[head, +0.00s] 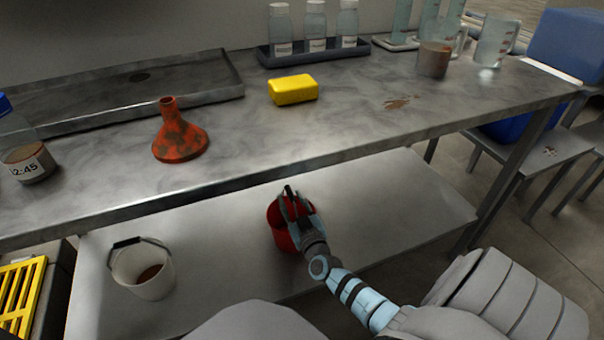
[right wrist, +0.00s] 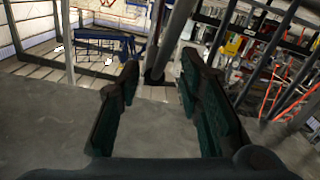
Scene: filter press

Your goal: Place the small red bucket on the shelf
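The small red bucket (head: 279,236) is on the lower shelf (head: 390,200) under the steel bench in the head view. My right gripper (head: 288,192) is at the bucket and covers part of it and its rim. In the right wrist view my right gripper (right wrist: 158,85) has its two dark fingers spread apart, with nothing held between them. The bucket cannot be made out in that view, and I cannot tell whether the gripper touches it. My left gripper is not in view.
A white bucket (head: 150,286) with brown contents stands left on the lower shelf. The bench edge (head: 250,180) runs above it. On the bench are a rusty red funnel (head: 180,142), a yellow sponge (head: 293,90) and a bottle rack (head: 312,53). The lower shelf's right part is clear.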

